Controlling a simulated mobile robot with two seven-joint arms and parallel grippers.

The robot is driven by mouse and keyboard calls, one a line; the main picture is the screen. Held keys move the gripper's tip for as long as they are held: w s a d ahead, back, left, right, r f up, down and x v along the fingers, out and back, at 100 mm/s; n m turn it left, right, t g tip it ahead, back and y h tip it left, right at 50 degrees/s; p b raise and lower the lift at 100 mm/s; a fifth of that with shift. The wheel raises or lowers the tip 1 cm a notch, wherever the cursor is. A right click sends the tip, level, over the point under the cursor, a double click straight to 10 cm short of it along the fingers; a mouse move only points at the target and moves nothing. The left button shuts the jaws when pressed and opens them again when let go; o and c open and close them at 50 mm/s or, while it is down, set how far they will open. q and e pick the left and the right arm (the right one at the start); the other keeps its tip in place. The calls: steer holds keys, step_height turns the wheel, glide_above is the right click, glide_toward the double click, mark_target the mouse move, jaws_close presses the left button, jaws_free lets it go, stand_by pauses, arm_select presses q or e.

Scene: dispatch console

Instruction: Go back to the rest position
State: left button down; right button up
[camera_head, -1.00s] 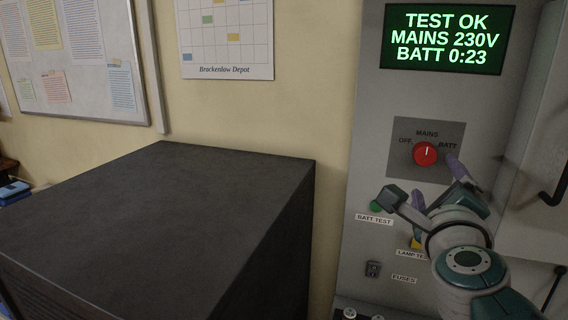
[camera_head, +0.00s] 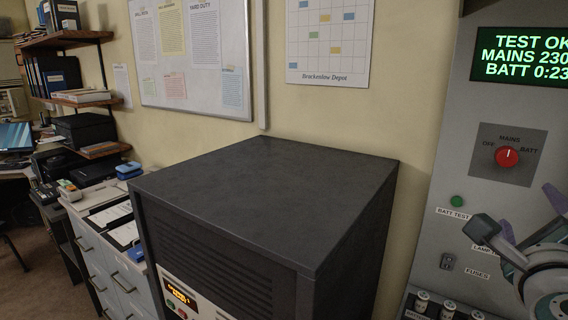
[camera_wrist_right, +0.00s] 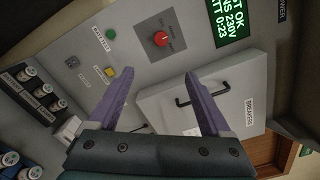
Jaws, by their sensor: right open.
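My right gripper (camera_wrist_right: 158,105) is open and empty in the right wrist view, its purple fingers spread apart in front of the console panel (camera_wrist_right: 125,50). In the head view my right gripper (camera_head: 528,222) is at the lower right edge, partly cut off, in front of the panel. The red rotary knob (camera_head: 507,157) points up at MAINS, and it also shows in the right wrist view (camera_wrist_right: 161,39). The screen (camera_head: 522,56) reads TEST OK, MAINS 230V, BATT 0:23, cut at the edge. My left gripper is not in view.
A large dark cabinet (camera_head: 265,190) stands left of the panel. Drawers with papers (camera_head: 120,225) and shelves (camera_head: 65,40) are farther left. A green button (camera_wrist_right: 110,34) and a yellow button (camera_wrist_right: 110,71) are on the panel. A door with a black handle (camera_wrist_right: 196,90) is beside them.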

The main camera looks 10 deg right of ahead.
steer(key=s+a+f+n+y, duration=0.1)
steer(key=a+n+y, duration=0.6)
steer(key=n, duration=0.4)
steer(key=s+a+f+n+y, duration=0.2)
steer(key=a+n+y, duration=0.4)
steer(key=a+n, duration=0.3)
steer(key=s+a+f+n+g+h, duration=0.1)
steer(key=s+f+n+g, duration=0.2)
steer(key=s+n+g, duration=0.55)
steer(key=s+a+f+n+g, duration=0.1)
steer(key=s+f+n+g, duration=0.3)
steer(key=s, duration=0.9)
arm_select(q)
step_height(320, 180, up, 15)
steer(key=p, duration=1.5)
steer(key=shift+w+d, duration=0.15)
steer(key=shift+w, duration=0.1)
arm_select(e)
step_height(320, 180, up, 16)
steer(key=n+t, duration=0.1)
steer(key=t, duration=0.1)
steer(key=shift+a, duration=0.15)
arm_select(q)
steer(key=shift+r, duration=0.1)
